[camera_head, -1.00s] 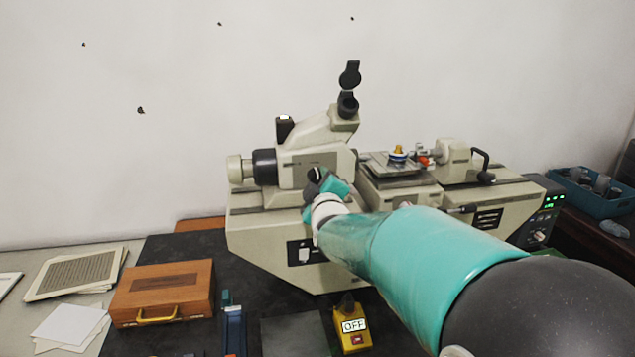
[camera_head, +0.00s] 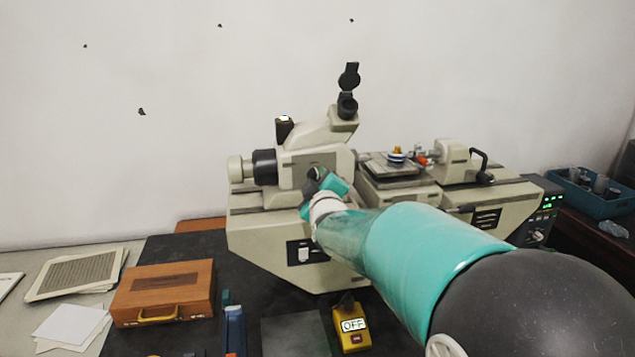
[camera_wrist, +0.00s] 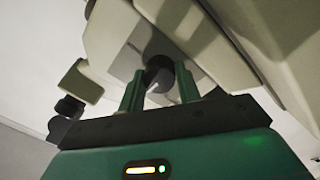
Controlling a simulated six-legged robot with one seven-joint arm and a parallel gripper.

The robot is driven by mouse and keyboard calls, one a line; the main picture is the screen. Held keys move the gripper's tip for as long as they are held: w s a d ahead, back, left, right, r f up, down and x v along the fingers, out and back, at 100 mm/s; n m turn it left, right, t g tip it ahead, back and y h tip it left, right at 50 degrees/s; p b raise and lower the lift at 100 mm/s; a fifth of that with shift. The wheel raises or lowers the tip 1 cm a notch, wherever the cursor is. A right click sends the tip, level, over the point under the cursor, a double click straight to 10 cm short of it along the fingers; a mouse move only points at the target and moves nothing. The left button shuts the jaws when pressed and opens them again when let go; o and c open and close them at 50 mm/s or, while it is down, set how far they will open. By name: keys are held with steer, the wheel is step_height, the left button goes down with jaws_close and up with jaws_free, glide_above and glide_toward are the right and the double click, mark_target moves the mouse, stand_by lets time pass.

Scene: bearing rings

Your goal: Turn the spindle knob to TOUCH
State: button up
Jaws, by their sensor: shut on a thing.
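The spindle knob (camera_wrist: 160,72) is a dark round knob on the beige face of the measuring machine (camera_head: 285,225). In the wrist view it sits between the two green fingers of my gripper (camera_wrist: 160,88). My gripper is shut on it. In the head view my gripper (camera_head: 318,180) is at the machine's front face, right of the black cylinder, and it covers most of the knob. The knob's markings, including TOUCH, cannot be read in either view.
A yellow box (camera_head: 352,330) with an OFF sign stands on the dark mat in front of the machine. A wooden case (camera_head: 163,292) and papers (camera_head: 75,275) lie to the left. A stage (camera_head: 390,168) with a small ringed part is to the right. A blue bin (camera_head: 590,200) is far right.

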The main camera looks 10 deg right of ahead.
steer(key=m, duration=0.4)
steer(key=shift+w, duration=0.1)
steer(key=m, duration=0.4)
steer(key=shift+m+g, duration=0.3)
steer(key=shift+m, duration=0.1)
steer(key=m, duration=0.4)
steer(key=shift+y, duration=0.3)
steer(key=shift+m, duration=1.9)
steer(key=o, duration=0.7)
steer(key=s, duration=1.4)
steer(key=shift+r, duration=0.4)
